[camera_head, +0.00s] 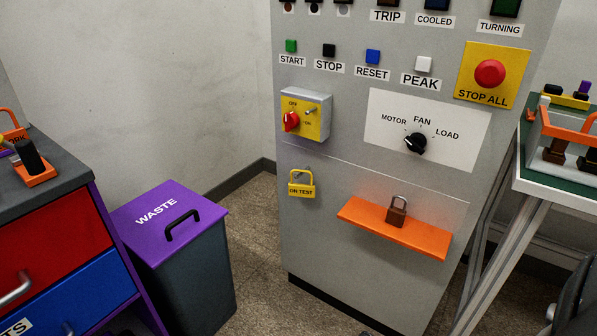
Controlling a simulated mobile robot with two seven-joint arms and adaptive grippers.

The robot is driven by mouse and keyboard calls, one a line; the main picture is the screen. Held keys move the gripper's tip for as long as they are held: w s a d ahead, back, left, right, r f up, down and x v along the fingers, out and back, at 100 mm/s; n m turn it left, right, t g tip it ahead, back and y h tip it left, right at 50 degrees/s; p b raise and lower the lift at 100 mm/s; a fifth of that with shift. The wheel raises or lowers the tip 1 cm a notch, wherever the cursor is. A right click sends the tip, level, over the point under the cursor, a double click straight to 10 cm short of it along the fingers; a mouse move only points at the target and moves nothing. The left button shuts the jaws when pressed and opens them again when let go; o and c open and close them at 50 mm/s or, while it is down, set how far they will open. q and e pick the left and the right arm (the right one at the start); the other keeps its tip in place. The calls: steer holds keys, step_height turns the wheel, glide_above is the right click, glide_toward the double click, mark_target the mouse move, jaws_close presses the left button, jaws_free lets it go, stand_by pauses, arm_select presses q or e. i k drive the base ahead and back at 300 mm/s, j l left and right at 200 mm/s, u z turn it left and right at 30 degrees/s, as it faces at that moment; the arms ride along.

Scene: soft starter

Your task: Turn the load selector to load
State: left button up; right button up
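The load selector (415,144) is a black rotary knob on a white plate (471,126) on the front of the grey cabinet. The labels MOTOR, FAN and LOAD run around it from left to right. A small light mark shows near its upper right edge, but the knob is too small to tell for certain which label it points to. Neither of my grippers can be made out in the head view, and nothing touches the knob. A dark part at the lower right edge may be part of my arm.
Left of the selector is a yellow switch box with a red handle (291,121). The red STOP ALL button (489,73) is above right. An orange shelf (362,217) with a brown padlock (397,212) juts out below. A yellow padlock (301,187) hangs lower left.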

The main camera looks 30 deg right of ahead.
mark_target(416, 142)
steer(key=z, duration=1.45)
